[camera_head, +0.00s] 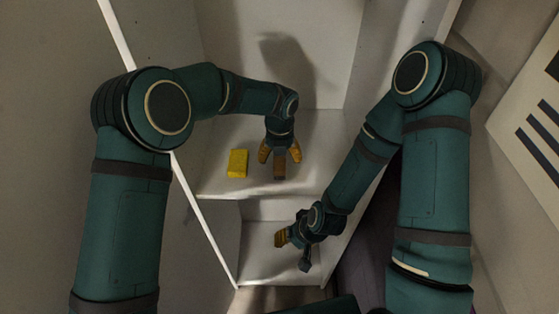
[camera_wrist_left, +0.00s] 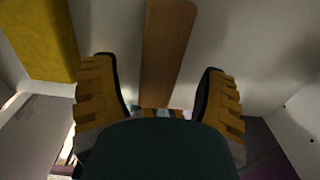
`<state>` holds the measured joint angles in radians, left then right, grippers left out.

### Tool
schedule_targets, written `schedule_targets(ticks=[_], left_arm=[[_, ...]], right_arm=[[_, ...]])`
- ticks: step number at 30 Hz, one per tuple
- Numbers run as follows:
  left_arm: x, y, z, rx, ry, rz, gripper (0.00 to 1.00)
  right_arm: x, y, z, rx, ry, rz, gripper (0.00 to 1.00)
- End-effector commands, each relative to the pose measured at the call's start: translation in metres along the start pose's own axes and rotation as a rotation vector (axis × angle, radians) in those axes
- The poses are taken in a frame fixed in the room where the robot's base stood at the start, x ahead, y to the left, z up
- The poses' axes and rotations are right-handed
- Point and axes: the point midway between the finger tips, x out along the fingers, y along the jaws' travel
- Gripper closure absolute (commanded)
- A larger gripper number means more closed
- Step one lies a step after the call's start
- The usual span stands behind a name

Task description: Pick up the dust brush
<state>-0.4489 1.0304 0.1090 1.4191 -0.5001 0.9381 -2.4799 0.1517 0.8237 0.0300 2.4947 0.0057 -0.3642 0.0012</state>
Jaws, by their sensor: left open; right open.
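A brown wooden piece (camera_head: 279,168), which looks like the dust brush's handle, is at the upper shelf of the white shelf unit. It also shows in the left wrist view as a long flat brown bar (camera_wrist_left: 167,45); no bristles are visible. My left gripper (camera_head: 280,153) is open above the shelf, its yellow-padded fingers on either side of the brown piece. In the left wrist view the bar runs between the spread fingers (camera_wrist_left: 158,70), with a gap on each side. My right gripper (camera_head: 293,250) is open and empty lower down, by the lower shelf.
A yellow block (camera_head: 237,163) lies on the upper shelf (camera_head: 222,188), left of the brown piece; it also shows in the left wrist view (camera_wrist_left: 40,40). White side walls bound the unit. The lower shelf (camera_head: 260,268) looks bare. The upper shelf right of my left gripper is clear.

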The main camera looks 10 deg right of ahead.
Motion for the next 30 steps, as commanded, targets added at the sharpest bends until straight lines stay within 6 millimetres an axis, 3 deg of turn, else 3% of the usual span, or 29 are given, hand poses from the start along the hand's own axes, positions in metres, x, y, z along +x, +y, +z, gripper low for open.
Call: schedule_targets(ticks=[6, 15, 21, 22, 30], left_arm=[[0.028, 0.001, 0.0, 0.0, 0.002, 0.001, 0.27], [0.031, 0.001, 0.0, 0.0, 0.001, 0.0, 0.26], [0.031, 0.001, 0.0, 0.0, 0.001, 0.0, 0.96], [0.031, 0.001, 0.0, 0.0, 0.001, 0.0, 1.0], [0.031, 0.001, 0.0, 0.0, 0.001, 0.0, 1.0]], right_arm=[[-0.002, -0.001, 0.0, 0.0, 0.0, -0.001, 0.53], [-0.002, -0.001, 0.0, 0.0, 0.0, -0.001, 0.53], [-0.002, -0.001, 0.0, 0.0, 0.0, -0.001, 0.53], [-0.002, -0.001, 0.0, 0.0, 0.0, -0.001, 0.53], [-0.002, -0.001, 0.0, 0.0, 0.0, -0.001, 0.53]])
